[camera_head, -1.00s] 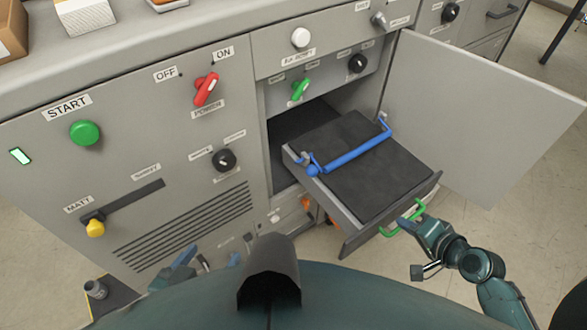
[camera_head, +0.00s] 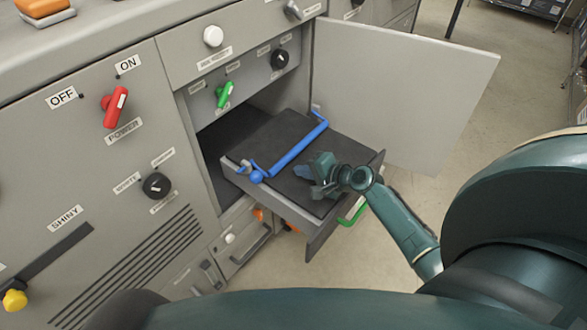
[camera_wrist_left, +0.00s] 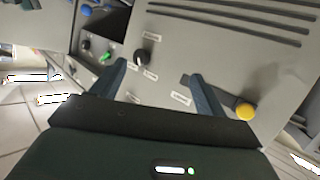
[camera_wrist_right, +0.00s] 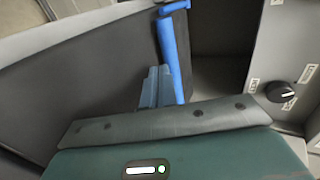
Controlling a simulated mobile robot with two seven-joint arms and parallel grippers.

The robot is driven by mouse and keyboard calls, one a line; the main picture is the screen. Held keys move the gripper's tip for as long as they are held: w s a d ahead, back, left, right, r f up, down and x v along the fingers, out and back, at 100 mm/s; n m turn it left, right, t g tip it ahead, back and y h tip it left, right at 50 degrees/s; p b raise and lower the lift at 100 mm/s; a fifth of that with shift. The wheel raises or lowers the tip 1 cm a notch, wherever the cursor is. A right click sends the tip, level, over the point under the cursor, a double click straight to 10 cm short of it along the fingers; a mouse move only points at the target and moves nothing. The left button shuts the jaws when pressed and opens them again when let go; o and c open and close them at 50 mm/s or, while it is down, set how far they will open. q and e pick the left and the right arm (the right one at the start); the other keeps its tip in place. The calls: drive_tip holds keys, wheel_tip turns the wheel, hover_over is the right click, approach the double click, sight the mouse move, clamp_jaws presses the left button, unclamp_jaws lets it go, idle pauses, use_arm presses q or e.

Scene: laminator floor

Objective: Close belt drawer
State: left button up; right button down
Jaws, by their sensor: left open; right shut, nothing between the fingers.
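The belt drawer (camera_head: 375,168) is pulled out of the grey machine, with a dark belt surface (camera_head: 285,135) on top. A blue bar (camera_head: 298,147) lies across it, and a green handle (camera_head: 352,211) is on its front. My right gripper (camera_head: 308,174) is shut and empty, above the front part of the drawer. In the right wrist view its closed fingers (camera_wrist_right: 156,88) appear close beside the blue bar (camera_wrist_right: 172,55); I cannot tell whether they touch. My left gripper (camera_wrist_left: 160,82) is open and empty, facing the machine's front panel; it is not visible in the head view.
An open grey door (camera_head: 400,90) stands to the right of the drawer. The panel has a red power switch (camera_head: 114,106), a green knob (camera_head: 224,94), black knobs and a yellow slider knob (camera_head: 14,300). A lower drawer (camera_head: 245,248) sits underneath. Floor to the right is open.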

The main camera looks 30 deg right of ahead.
sight(285, 165)
drive_tip(key=w, duration=0.2)
drive_tip(key=a, duration=0.1)
drive_tip(key=shift+w+a+f, duration=0.1)
drive_tip(key=shift+w+f, duration=0.15)
drive_tip(key=shift+w, duration=0.3)
drive_tip(key=shift+w+a, duration=0.1)
